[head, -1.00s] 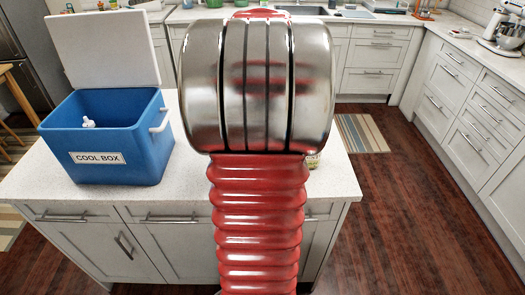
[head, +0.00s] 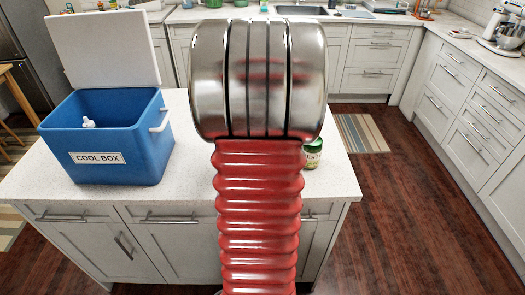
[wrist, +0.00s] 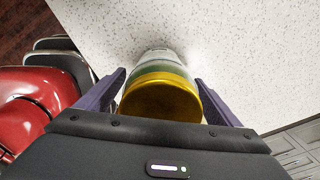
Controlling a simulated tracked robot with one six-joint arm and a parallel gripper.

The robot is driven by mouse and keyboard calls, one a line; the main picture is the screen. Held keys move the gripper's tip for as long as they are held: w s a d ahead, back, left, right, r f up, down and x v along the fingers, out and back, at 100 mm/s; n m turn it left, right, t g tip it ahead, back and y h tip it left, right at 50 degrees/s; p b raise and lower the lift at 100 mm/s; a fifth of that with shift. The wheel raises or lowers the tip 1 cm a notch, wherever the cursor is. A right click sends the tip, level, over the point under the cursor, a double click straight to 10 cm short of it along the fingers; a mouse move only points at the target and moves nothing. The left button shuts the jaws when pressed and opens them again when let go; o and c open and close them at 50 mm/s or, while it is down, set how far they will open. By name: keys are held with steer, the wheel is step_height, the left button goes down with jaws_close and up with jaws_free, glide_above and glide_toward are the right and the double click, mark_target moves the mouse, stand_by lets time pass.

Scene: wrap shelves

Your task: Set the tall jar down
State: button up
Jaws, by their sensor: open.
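A jar with a gold lid (wrist: 160,97) and a greenish body is in the wrist view, its lid toward the camera. Its far end appears to rest on the speckled white worktop (wrist: 240,50). My gripper (wrist: 161,78) is open, with one purple-grey finger on each side of the jar. A small gap shows near the right finger; contact at the left is unclear. In the head view my arm hides my gripper. A green jar with a pale label (head: 313,154) stands on the island worktop just right of my arm; I cannot tell whether it is the same jar.
A blue cool box (head: 105,138) with its white lid raised stands at the left of the island, a small white item (head: 88,123) inside. The worktop between box and arm is clear. Wooden floor and cabinets lie right of the island.

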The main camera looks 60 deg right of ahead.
steer(key=shift+c, duration=0.6)
steer(key=c, duration=1.8)
steer(key=shift+r, duration=0.1)
step_height(320, 180, up, 10)
steer(key=shift+f, duration=0.1)
